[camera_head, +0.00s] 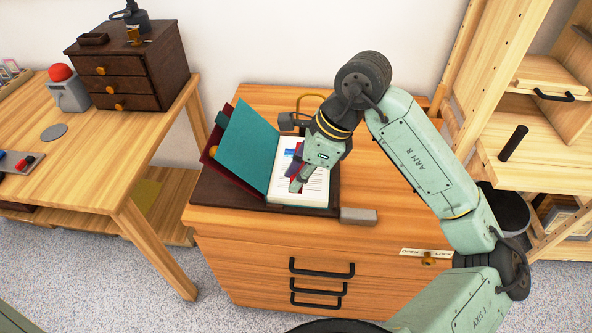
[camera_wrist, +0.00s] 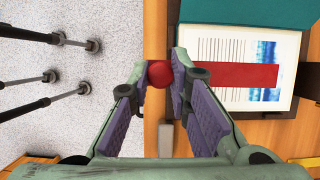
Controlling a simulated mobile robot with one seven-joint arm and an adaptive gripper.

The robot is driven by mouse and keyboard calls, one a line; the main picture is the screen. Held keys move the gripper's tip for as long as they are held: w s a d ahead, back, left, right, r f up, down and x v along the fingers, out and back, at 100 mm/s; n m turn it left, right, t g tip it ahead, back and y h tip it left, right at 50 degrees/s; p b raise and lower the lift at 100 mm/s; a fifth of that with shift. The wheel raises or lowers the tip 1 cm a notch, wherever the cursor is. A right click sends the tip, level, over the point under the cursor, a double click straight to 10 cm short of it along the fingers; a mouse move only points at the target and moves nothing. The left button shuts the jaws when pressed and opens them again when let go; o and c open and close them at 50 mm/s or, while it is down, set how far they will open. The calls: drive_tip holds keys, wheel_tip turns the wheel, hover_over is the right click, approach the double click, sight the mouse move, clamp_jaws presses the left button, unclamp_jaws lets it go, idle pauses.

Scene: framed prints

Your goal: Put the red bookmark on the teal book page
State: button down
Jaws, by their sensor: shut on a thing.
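The teal book stands open, with its teal cover (camera_head: 247,145) raised on the left and a printed page (camera_head: 318,190) lying open on the right. The page also shows in the wrist view (camera_wrist: 225,50), with text and a blue picture. The red bookmark (camera_wrist: 240,75) is a flat strip with a red ball at one end. My gripper (camera_wrist: 160,76) is shut on that ball. The strip extends over the page, across the text and part of the blue picture. I cannot tell whether it touches the paper. In the head view my gripper (camera_head: 297,184) is low over the page and hides most of the bookmark.
The book rests on a dark board (camera_head: 225,197) on a wooden drawer cabinet (camera_head: 240,225). A grey block (camera_head: 358,216) lies at the board's front right. A wooden table (camera_head: 90,150) with a dark drawer box (camera_head: 130,70) stands left. Wooden shelves (camera_head: 540,150) stand right.

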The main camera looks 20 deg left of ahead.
drive_tip(key=shift+w+f+b, duration=0.1)
drive_tip(key=shift+f+b, duration=0.05)
drive_tip(key=shift+b, duration=0.55)
wheel_tip(320, 180, down, 8)
drive_tip(key=b, duration=0.9)
drive_tip(key=shift+r, duration=0.2)
drive_tip(key=c, duration=1.4)
unclamp_jaws()
drive_tip(key=v, duration=1.2)
